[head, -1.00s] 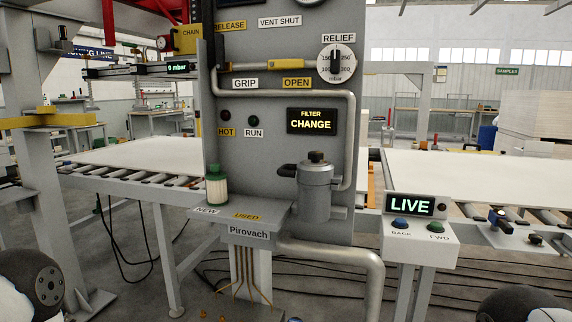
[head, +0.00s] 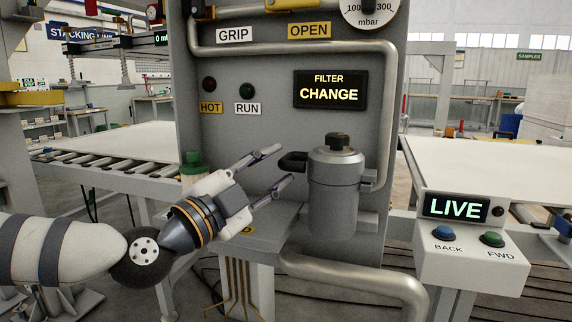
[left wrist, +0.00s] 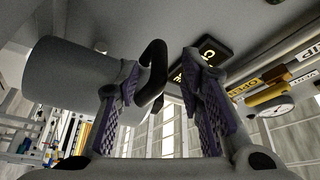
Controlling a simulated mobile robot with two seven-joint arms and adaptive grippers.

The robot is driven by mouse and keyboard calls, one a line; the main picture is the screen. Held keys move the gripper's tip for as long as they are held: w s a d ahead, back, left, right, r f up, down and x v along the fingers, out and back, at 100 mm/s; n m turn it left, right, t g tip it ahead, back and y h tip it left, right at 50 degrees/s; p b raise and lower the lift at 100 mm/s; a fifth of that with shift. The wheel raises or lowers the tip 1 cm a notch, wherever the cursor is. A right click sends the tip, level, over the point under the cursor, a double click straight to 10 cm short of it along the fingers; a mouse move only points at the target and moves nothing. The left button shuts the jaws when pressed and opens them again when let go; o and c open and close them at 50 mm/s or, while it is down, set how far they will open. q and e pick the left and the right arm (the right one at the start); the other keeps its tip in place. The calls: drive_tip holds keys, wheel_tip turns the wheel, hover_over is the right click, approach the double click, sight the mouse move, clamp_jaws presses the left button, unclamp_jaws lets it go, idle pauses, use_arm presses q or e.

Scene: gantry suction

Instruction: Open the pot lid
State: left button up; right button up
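The pot (head: 333,205) is a grey metal cylinder fixed to the front of the grey panel. Its lid (head: 336,155) sits on top, with a black knob (head: 337,140) and a black lever handle (head: 292,161) sticking out to the left. My left gripper (head: 282,164) is open and empty, its fingertips close to the handle's left end. In the left wrist view the curved black handle (left wrist: 156,62) shows just beyond the left finger, near the gap between the fingers; contact cannot be told. The pot's grey body (left wrist: 65,75) fills the left there. My right gripper is out of view.
A white filter with a green cap (head: 194,158) stands on the shelf (head: 272,228) behind my left gripper, partly hidden. A pipe (head: 365,283) runs below the pot. A control box (head: 470,262) with blue and green buttons stands at right.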

sight(286, 156)
use_arm(q)
drive_tip(key=shift+x, duration=2)
clamp_jaws()
drive_tip(key=shift+w+r, duration=0.1)
